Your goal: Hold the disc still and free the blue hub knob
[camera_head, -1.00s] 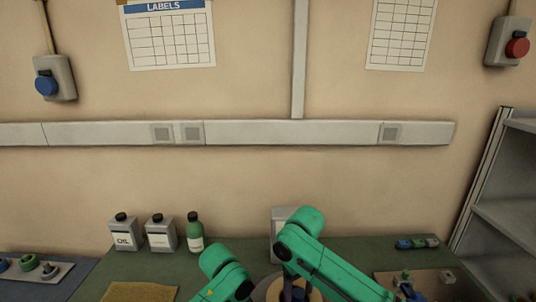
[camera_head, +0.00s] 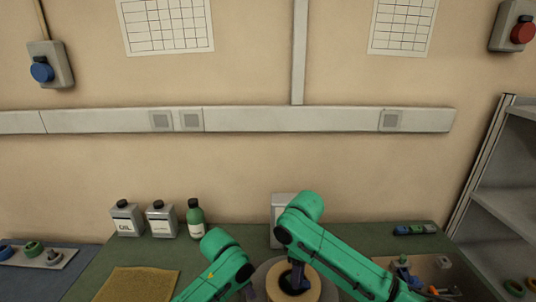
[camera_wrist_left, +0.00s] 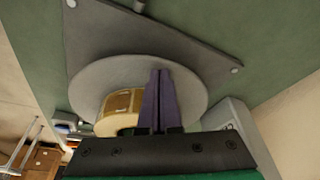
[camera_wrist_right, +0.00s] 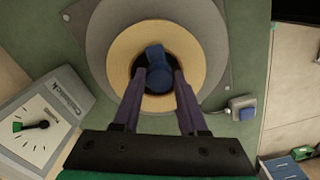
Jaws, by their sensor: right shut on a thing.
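The grey disc (camera_head: 262,276) lies on the bench at the bottom of the head view, with a tan tape reel (camera_head: 312,289) on it. The blue hub knob (camera_wrist_right: 156,56) stands in the dark centre of the reel in the right wrist view. My right gripper (camera_wrist_right: 160,74) is shut on the knob, one finger on each side. My left gripper (camera_wrist_left: 160,72) has its fingers together over the disc (camera_wrist_left: 95,85), beside the reel (camera_wrist_left: 125,103). I cannot tell whether its tips touch the disc. The knob is hidden in the left wrist view.
Two grey cans (camera_head: 127,218) and a green bottle (camera_head: 195,217) stand at the back left. A yellow mat (camera_head: 135,284) lies in front of them. A tray with small parts (camera_head: 440,275) is at the right. A dial gauge (camera_wrist_right: 38,125) stands near the disc.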

